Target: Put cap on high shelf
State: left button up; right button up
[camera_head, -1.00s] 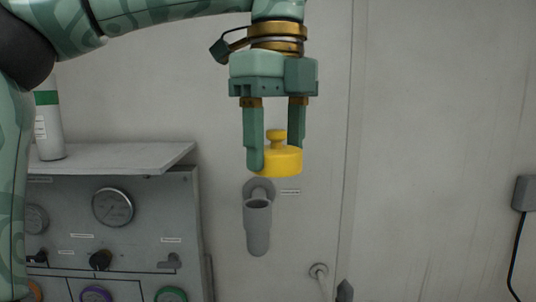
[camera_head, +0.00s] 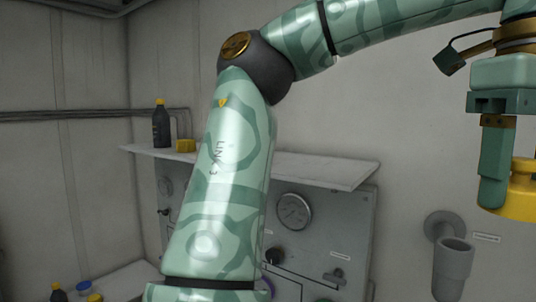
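The yellow cap (camera_head: 520,203) shows at the right edge of the view, partly cut off by the frame. My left gripper (camera_head: 513,180) has its fingers around the cap and holds it in the air; only one finger shows fully. The cap is right of the high shelf (camera_head: 335,172), near the shelf's height in the picture and apart from it. The shelf is a grey slab on top of the gauge panel. My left arm hides its middle. My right gripper is not in view.
A dark bottle (camera_head: 161,127) and a small yellow block (camera_head: 185,146) stand at the shelf's left end. The shelf's right end looks bare. A grey wall pipe socket (camera_head: 454,262) is below the cap. The panel (camera_head: 325,225) carries a gauge and knobs.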

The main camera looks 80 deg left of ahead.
pick_arm(q)
jog(key=shift+n, duration=0.7)
jog(key=a+r, duration=0.1)
jog(key=r, duration=0.1)
jog(key=s+a+r+p, duration=0.1)
jog(key=a+r, duration=0.1)
jog(key=shift+r+p, duration=0.3)
jog(key=shift+r, duration=0.05)
jog(key=s+a+r+p, duration=0.2)
jog(key=s+a, duration=0.2)
jog(key=a, duration=0.5)
jog(key=s+a+r+p, duration=0.1)
jog(key=s+a+r, duration=0.2)
jog(key=a, duration=0.7)
jog(key=m+p, duration=0.1)
jog(key=m, duration=0.5)
send_over(305, 172)
jog(key=d, duration=0.1)
jog(key=f, duration=1)
jog(key=shift+s, duration=0.2)
jog(key=shift+w+a+f, duration=0.2)
jog(key=shift+a+f, duration=0.05)
jog(key=shift+f, duration=0.2)
notch_tip(305, 172, down, 3)
jog(key=shift+a+f+p, duration=0.1)
jog(key=shift+p, duration=0.2)
jog(key=shift+a+f, duration=0.15)
jog(key=shift+f, duration=0.1)
